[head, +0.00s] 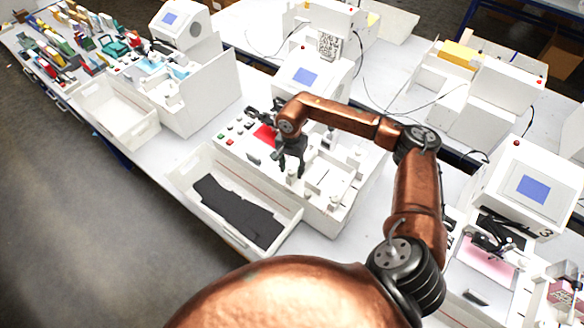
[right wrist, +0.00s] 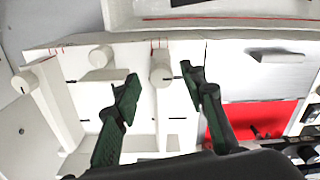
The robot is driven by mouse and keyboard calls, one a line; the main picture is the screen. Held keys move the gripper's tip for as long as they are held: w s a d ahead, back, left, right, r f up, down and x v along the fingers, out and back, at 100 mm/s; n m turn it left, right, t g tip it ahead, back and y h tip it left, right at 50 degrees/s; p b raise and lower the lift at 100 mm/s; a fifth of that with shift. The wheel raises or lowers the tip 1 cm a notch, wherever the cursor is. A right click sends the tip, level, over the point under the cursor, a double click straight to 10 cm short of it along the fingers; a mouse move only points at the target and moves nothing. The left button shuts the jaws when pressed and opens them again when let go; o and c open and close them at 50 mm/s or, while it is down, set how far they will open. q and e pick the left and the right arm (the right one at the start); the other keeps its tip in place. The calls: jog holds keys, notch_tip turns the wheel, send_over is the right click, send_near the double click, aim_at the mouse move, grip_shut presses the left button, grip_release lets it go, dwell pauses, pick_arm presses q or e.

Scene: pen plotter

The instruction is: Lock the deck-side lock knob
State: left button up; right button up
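The white pen plotter (head: 335,215) stands in the middle of the bench, with a red sheet (head: 265,134) on its deck. My right gripper (head: 291,172) is over the deck, pointing down, with its fingers spread and nothing held. In the right wrist view, the open gripper (right wrist: 160,75) has a round white knob (right wrist: 160,73) between its fingers, apparently with a gap on both sides. A second white knob (right wrist: 101,56) and a third (right wrist: 24,82) are farther left. I cannot tell from labels which is the deck-side lock knob. My left gripper is not in view.
A white tray (head: 180,178) with dark sheets (head: 238,210) is in front of the plotter. A screen unit (head: 312,75) stands behind it. Other machines stand left and right, one with a pink sheet (head: 487,262). A white bar handle (right wrist: 275,57) rises beside the red sheet.

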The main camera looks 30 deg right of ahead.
jog(key=shift+w+f, duration=0.1)
jog(key=shift+w, duration=0.05)
jog(key=shift+c, duration=1.4)
grip_shut()
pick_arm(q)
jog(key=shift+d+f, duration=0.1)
